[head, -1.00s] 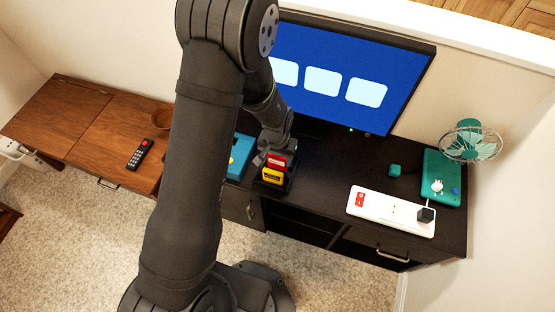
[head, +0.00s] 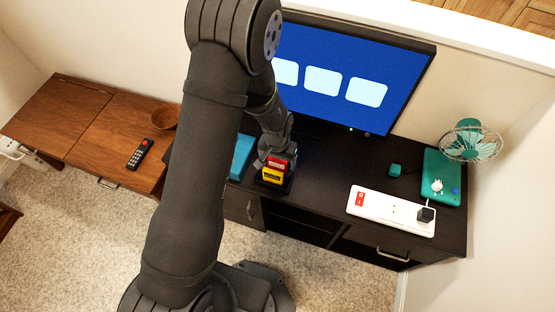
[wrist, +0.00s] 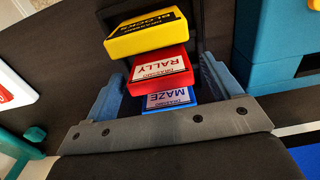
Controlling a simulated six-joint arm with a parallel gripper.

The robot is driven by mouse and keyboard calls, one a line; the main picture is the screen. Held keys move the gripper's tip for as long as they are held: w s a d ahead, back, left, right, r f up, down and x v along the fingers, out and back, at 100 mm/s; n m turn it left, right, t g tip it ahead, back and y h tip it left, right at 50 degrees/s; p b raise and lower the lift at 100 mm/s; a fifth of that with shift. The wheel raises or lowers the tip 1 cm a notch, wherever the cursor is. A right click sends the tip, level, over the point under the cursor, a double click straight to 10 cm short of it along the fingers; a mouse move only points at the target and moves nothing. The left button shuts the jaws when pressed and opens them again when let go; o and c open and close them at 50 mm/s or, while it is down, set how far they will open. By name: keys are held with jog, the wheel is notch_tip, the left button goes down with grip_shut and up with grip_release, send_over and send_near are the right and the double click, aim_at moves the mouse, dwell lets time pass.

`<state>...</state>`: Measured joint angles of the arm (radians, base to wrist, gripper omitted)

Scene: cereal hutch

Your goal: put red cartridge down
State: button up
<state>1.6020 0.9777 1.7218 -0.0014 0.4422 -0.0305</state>
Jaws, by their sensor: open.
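The red cartridge (wrist: 160,70), labelled RALLY, stands in a dark holder (head: 288,187) on the black desk. In the wrist view it is between a yellow cartridge (wrist: 147,33) labelled BLOCKS and a blue cartridge (wrist: 168,98) labelled MAZE. The head view shows the red cartridge (head: 278,163) behind the yellow one (head: 272,176); the blue one is hidden there. My gripper (wrist: 163,75) is open, with one blue-grey finger on each side of the cartridges. The lower part of the red cartridge is hidden.
A blue box (head: 241,158) stands left of the holder, close to my arm. The monitor (head: 345,75) rises behind. A white power strip (head: 385,212), teal cube (head: 395,170), teal case (head: 441,165) and fan (head: 470,142) are to the right. The desk between holder and strip is clear.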

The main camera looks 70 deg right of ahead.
notch_tip(320, 180, up, 12)
dwell(0.6)
notch_tip(320, 180, down, 12)
jog(key=shift+f, duration=0.1)
dwell(0.7)
jog(key=shift+r, duration=0.25)
